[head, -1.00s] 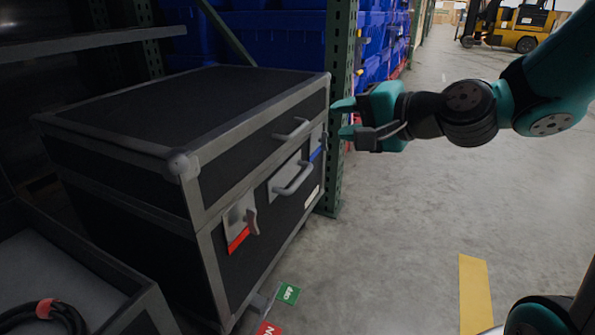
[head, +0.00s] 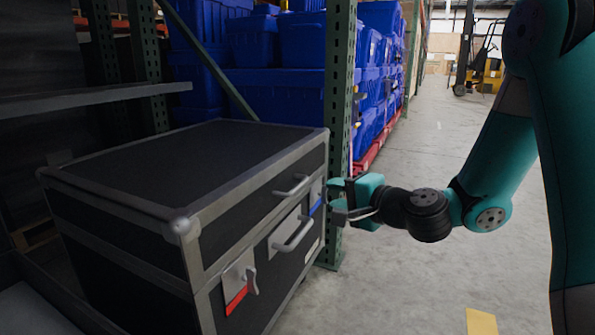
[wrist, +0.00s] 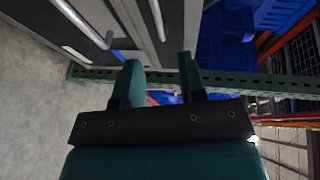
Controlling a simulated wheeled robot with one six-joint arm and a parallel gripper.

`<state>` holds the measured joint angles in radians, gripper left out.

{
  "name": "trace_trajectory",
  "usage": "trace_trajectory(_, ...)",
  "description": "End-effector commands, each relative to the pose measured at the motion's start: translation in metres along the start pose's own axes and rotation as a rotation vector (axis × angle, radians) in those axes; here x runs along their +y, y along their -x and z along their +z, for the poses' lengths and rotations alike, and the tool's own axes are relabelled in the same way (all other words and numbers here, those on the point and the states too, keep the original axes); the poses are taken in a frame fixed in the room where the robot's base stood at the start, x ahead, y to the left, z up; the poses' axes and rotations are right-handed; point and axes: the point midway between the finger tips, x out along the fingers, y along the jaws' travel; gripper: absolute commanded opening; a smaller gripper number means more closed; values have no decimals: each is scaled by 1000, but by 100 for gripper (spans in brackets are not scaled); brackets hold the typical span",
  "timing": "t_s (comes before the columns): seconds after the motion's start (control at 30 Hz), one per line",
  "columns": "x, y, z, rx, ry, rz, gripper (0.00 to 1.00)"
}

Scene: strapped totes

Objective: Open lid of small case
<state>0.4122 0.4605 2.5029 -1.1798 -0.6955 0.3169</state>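The case (head: 160,165) is black with grey metal edges. Its lid (head: 200,160) is down. On its front are a red-marked latch (head: 238,282) at the left, a blue-marked latch (head: 316,197) at the right, and two grey handles between them, an upper one on the lid (head: 292,186) and a lower one (head: 294,236). My gripper (head: 336,203) is open and empty at the right end of the front, close beside the blue-marked latch. In the wrist view, its two fingers (wrist: 160,75) are apart, with the case front (wrist: 85,20) above and left. Contact with the latch cannot be told.
A green rack post (head: 340,100) stands right behind the case's right end, close to my gripper. Blue totes (head: 275,95) fill the rack behind. A grey shelf edge (head: 90,98) is at the left. Open concrete floor (head: 420,290) lies to the right, with a yellow forklift (head: 485,75) far off.

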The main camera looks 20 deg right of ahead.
Motion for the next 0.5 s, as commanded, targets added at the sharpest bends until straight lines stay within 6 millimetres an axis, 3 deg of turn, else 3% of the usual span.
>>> trace_trajectory(0.13, -3, -8, 1, 4, -8, 13, 37)
trace_trajectory(0.5, -4, -91, 0, 3, 1, 8, 37)
